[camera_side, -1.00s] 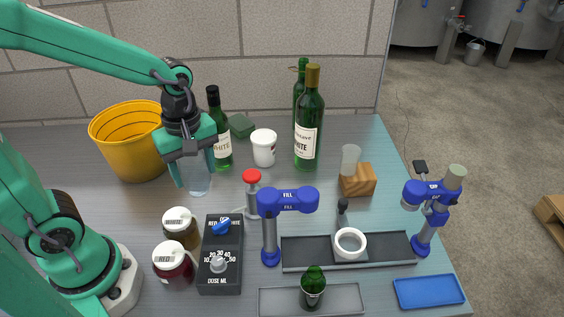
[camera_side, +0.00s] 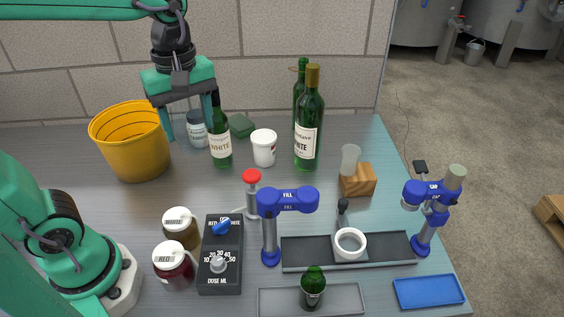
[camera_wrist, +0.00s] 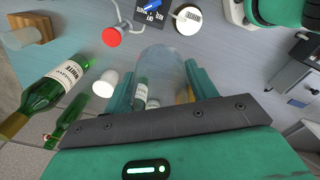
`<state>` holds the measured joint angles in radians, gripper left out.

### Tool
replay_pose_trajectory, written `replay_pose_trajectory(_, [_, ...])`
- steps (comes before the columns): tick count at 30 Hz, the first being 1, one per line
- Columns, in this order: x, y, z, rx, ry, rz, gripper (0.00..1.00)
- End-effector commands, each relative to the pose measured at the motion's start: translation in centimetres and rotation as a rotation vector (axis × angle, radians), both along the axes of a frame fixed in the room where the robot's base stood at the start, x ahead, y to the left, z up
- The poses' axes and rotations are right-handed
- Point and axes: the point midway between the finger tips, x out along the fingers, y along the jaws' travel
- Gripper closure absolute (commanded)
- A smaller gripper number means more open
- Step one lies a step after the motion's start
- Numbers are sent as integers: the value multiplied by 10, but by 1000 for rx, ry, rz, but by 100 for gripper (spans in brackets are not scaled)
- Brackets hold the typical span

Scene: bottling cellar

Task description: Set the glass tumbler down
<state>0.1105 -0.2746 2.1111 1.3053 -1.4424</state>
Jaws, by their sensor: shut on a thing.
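The clear glass tumbler (camera_wrist: 160,65) is between the fingers of my gripper in the wrist view, its far end pointing out over the bench. My gripper is shut on the tumbler. I cannot tell exactly how high its base is above the bench.
A yellow bucket (camera_side: 130,145) is close left of the gripper. A green WHITE wine bottle (camera_side: 220,148) is close right, then a white cup (camera_side: 264,148) and taller bottles (camera_side: 308,130). The grey bench (camera_side: 130,205) is clear in front of the bucket.

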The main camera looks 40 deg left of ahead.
Motion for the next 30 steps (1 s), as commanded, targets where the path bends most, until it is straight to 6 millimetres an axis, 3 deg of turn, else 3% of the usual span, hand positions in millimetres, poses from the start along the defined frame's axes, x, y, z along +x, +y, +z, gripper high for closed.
replay_pose_trajectory(11, [35, -59, 11, 0, 1, -243, 67])
replay_pose_trajectory(21, [61, -151, 19, 0, 0, -554, 67])
replay_pose_trajectory(30, [60, -243, 17, 0, 0, -827, 67])
